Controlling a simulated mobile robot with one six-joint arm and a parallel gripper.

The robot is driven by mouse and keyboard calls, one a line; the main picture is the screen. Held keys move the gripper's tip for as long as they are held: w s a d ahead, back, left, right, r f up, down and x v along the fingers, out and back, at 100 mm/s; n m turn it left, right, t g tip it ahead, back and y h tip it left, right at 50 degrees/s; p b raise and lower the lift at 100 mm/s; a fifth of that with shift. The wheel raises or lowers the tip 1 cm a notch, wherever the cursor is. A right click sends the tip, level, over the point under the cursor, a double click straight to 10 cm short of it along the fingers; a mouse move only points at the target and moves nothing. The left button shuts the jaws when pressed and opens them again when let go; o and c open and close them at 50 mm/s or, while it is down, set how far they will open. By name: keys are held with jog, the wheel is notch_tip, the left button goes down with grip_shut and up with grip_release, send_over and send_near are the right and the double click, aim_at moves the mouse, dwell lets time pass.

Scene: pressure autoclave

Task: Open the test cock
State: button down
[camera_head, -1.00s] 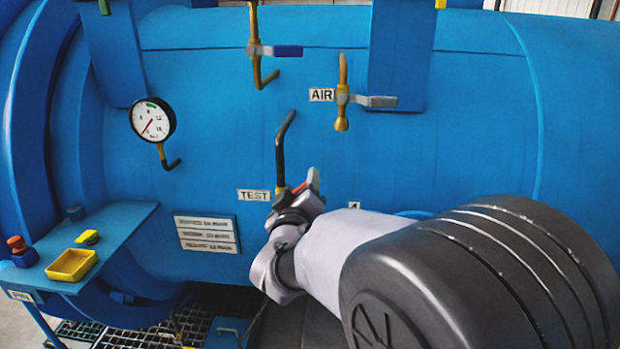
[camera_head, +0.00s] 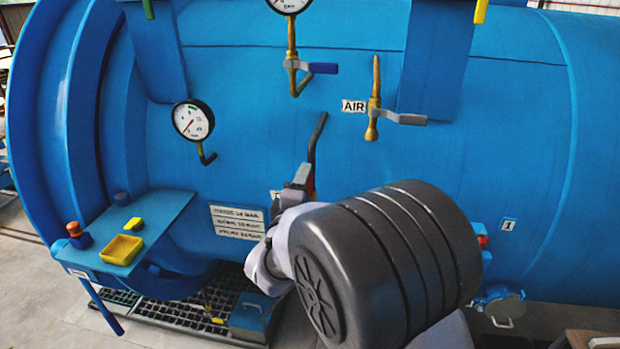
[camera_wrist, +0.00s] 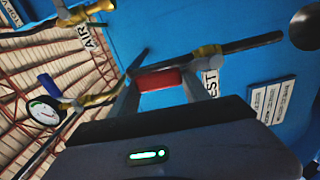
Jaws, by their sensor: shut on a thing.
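The test cock has a dark bent pipe (camera_head: 317,140) rising against the blue vessel wall. In the wrist view, its brass body (camera_wrist: 207,50) sits beside the partly covered TEST label (camera_wrist: 211,82). Its red lever (camera_wrist: 158,80) lies between the two grey fingers of my gripper (camera_wrist: 163,76), which is shut on it. In the head view my gripper (camera_head: 303,178) is at the foot of the pipe, and a little red shows beside it. My arm hides most of the cock there; the lever's exact angle is hard to tell.
A round pressure gauge (camera_head: 193,120) is at left. The AIR cock (camera_head: 374,115) with a grey lever and a blue-handled valve (camera_head: 310,68) are above. A blue shelf (camera_head: 165,225) with a yellow tray (camera_head: 121,249) juts out at lower left.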

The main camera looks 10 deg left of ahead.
jog(key=shift+a+n, duration=0.3)
jog(key=shift+n, duration=0.1)
jog(key=c, duration=0.8)
grip_release()
jog(key=s+b, duration=0.1)
jog(key=s, duration=1.6)
jog(key=shift+s+a, duration=0.2)
jog(key=shift+a, duration=0.1)
